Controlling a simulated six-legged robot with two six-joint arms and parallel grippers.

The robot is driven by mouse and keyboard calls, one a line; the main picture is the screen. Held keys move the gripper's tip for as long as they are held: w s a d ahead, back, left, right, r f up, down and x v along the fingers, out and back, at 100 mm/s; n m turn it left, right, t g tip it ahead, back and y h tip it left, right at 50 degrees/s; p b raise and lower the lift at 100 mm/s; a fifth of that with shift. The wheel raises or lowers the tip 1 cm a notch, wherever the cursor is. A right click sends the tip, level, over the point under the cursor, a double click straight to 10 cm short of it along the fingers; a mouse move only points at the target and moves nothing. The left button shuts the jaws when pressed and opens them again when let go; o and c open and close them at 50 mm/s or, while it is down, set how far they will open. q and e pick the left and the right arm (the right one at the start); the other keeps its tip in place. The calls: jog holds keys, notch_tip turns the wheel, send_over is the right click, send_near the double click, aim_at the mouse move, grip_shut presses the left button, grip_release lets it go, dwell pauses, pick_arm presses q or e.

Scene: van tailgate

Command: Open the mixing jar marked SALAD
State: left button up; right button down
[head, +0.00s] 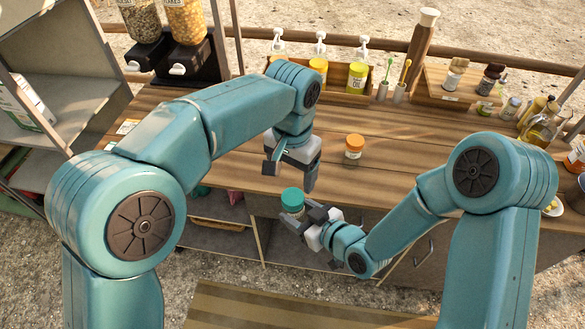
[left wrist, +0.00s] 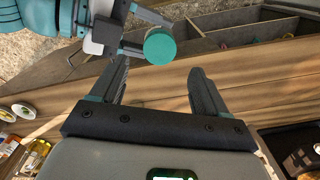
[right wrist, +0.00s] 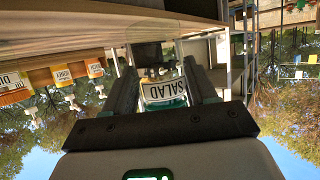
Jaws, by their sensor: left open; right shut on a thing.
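The mixing jar has a teal lid (head: 292,196) and a clear body. Its label (right wrist: 163,90) reads SALAD, upside down in the right wrist view. My right gripper (head: 304,217) is shut on the jar's body and holds it upright off the counter's front edge. My left gripper (head: 289,177) is open and empty, just above and behind the jar in the head view. In the left wrist view the teal lid (left wrist: 160,47) shows just beyond the left fingertips (left wrist: 160,72), apart from them.
An orange-lidded jar (head: 354,148) stands on the wooden counter (head: 372,190). Dispensers (head: 180,60) stand back left. The counter's middle is largely clear.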

aim_at(293, 197)
pick_arm(q)
notch_tip(293, 197, down, 7)
jog(key=shift+f, duration=0.2)
dwell(0.3)
jog(key=c, duration=1.1)
jog(key=n, duration=0.3)
jog(key=shift+n, duration=0.3)
jog(key=shift+r, duration=0.15)
jog(key=shift+r, duration=1)
jog(key=shift+r, duration=0.1)
